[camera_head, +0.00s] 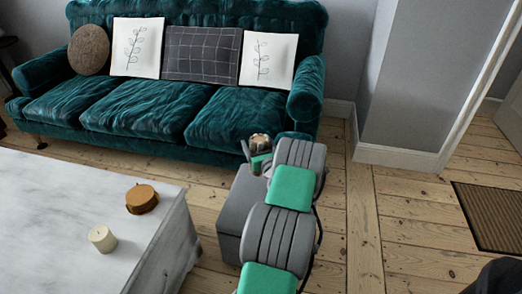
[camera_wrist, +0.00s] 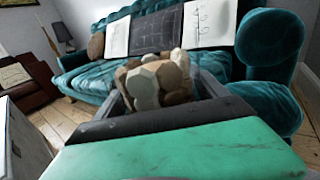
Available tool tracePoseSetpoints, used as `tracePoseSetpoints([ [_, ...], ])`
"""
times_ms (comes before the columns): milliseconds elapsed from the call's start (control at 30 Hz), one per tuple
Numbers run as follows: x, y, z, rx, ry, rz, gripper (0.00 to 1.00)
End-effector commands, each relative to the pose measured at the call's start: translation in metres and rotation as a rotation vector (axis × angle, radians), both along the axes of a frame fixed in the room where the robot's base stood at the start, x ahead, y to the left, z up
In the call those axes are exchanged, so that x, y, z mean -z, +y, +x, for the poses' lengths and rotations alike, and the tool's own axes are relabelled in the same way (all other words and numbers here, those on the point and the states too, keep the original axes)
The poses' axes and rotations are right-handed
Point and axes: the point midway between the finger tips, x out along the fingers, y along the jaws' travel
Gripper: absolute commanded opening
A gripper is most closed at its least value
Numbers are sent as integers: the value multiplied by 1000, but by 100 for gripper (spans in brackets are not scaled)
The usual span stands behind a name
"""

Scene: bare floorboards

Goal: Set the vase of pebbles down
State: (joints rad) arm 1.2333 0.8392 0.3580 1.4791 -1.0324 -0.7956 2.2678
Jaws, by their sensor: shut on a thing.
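The vase of pebbles (camera_head: 260,141) is held up at the end of my arm, in front of the sofa. In the wrist view its pebbles (camera_wrist: 152,82), cream, tan and brown, show between the jaws. The vase's walls are hard to make out, and its lower part is hidden by my gripper. My gripper (camera_head: 257,153) is shut on the vase, and the arm partly covers it in the head view.
A white marble-look table (camera_head: 60,215) stands at the left, with a cream candle (camera_head: 102,238) and a round wooden piece (camera_head: 142,199) on it. A teal sofa (camera_head: 150,105) with cushions stands behind. A doormat (camera_head: 490,215) lies at right. Floorboards (camera_head: 385,215) between are clear.

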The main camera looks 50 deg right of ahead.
Motion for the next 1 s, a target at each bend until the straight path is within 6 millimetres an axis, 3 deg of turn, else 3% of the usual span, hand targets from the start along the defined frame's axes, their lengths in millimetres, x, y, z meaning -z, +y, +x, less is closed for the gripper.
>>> tracePoseSetpoints([
  [100,15,-10,13,-2,-7,-9,9],
  [367,31,-20,24,0,-7,-9,9],
  [533,59,-21,24,0,-7,-8,9],
  [967,64,-20,24,0,-8,-9,9],
  [1000,70,-18,24,0,-1,-1,84],
])
